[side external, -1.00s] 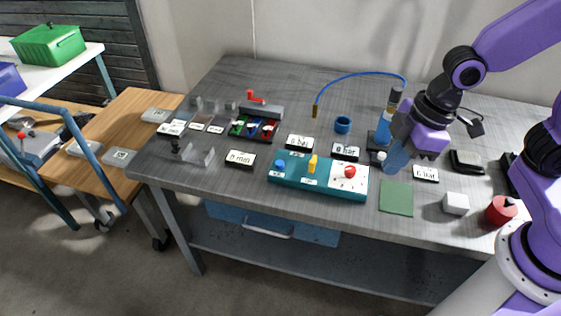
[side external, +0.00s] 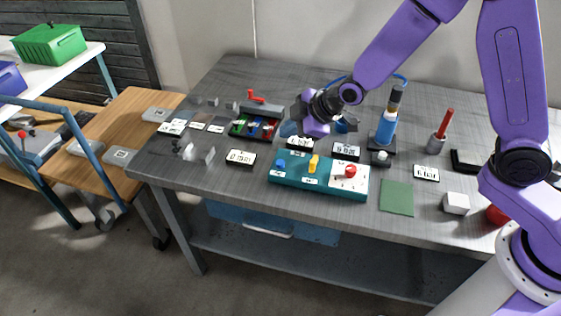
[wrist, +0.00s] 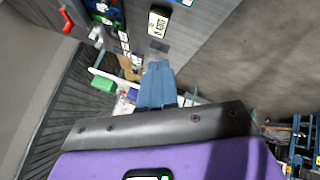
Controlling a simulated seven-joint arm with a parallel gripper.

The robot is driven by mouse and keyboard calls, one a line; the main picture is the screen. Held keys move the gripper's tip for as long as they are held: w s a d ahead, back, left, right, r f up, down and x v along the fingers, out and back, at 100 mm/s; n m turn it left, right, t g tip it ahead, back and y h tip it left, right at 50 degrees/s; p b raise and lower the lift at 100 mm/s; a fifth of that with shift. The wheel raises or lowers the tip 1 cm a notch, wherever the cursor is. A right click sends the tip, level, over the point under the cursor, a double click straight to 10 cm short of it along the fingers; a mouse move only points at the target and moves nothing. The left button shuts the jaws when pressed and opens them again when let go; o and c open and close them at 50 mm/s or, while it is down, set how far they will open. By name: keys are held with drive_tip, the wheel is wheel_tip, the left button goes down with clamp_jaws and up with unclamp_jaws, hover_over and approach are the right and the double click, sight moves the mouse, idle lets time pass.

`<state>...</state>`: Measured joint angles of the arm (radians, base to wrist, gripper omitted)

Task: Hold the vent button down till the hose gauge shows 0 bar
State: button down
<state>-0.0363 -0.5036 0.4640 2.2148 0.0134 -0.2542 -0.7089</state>
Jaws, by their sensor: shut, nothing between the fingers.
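The teal panel (side external: 318,188) holds a blue button (side external: 280,164), a yellow lever (side external: 314,162) and a red knob (side external: 350,171). I cannot tell which is the vent button. Display plates stand behind the panel, one at the middle (side external: 346,151) and one farther left (side external: 299,143); their digits are too small to read surely. The blue hose (side external: 400,78) is partly hidden by my arm. My gripper (side external: 290,129) is shut and empty above the table, behind the panel; its blue fingers show in the wrist view (wrist: 157,82).
A blue bottle (side external: 386,130) stands right of my gripper, with a red stick in a grey holder (side external: 441,133) farther right. A tray with coloured parts (side external: 254,128) lies left. A green mat (side external: 397,198) and a white block (side external: 456,203) lie at the front right.

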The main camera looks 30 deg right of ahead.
sight(284, 164)
drive_tip(key=shift+w+d+f+t, duration=0.1)
drive_tip(key=shift+w+f+t, duration=0.2)
drive_tip(key=shift+w, duration=0.5)
drive_tip(key=shift+w+f+t, duration=0.3)
drive_tip(key=shift+w, duration=0.5)
drive_tip(key=shift+f, duration=4.4)
drive_tip(key=shift+f, duration=0.15)
drive_tip(key=shift+f, duration=0.3)
drive_tip(key=shift+f, duration=0.5)
idle(1.0)
